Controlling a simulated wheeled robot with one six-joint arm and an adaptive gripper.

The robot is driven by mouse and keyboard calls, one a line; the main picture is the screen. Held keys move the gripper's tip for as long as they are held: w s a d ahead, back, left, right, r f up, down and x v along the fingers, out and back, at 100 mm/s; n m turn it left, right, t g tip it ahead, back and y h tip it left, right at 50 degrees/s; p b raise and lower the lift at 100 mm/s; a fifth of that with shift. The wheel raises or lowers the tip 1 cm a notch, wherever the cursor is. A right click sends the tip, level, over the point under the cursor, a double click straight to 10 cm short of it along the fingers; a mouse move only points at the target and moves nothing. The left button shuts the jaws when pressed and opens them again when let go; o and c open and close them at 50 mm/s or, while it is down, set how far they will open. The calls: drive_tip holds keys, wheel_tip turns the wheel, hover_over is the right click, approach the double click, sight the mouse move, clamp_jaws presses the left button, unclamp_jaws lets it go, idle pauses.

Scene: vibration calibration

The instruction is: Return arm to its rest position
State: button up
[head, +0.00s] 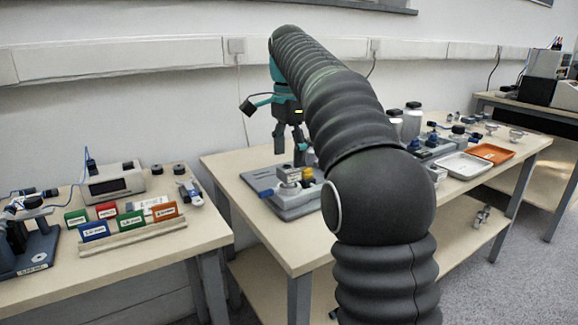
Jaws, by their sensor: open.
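My arm, in a dark ribbed sleeve, rises through the middle of the head view and bends over toward the far table. My gripper (291,140) points down above the left end of the middle table (240,163). Its dark fingers are apart and it looks empty. Below it is a grey-blue plate with a calibration fixture (298,197) that has a yellow part. The fingertips are close to the fixture; I cannot tell whether they touch it. My arm hides the middle of that table.
A left table holds a grey meter (114,182), coloured label blocks (130,222) and a dark blue stand (30,250). Right of my arm are metal bottles (412,120), a white tray (462,165) and an orange tray (491,153). A gap separates the tables. The wall is close behind.

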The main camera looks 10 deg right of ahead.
wheel_tip(320, 180, up, 2)
drive_tip(key=shift+r, duration=0.2)
drive_tip(key=shift+s+r, duration=0.1)
drive_tip(key=shift+r, duration=0.2)
drive_tip(key=s+f+n+t, duration=0.2)
drive_tip(key=s+f+n, duration=0.2)
drive_tip(key=s+f, duration=0.3)
drive_tip(key=s+f+n+t, duration=0.1)
drive_tip(key=s+f+n, duration=0.4)
drive_tip(key=s, duration=0.8)
drive_tip(key=s+f+n+t, duration=0.2)
drive_tip(key=s+f+n, duration=0.3)
drive_tip(key=s+f, duration=0.4)
drive_tip(key=shift+s+t, duration=0.3)
drive_tip(key=shift+s, duration=0.35)
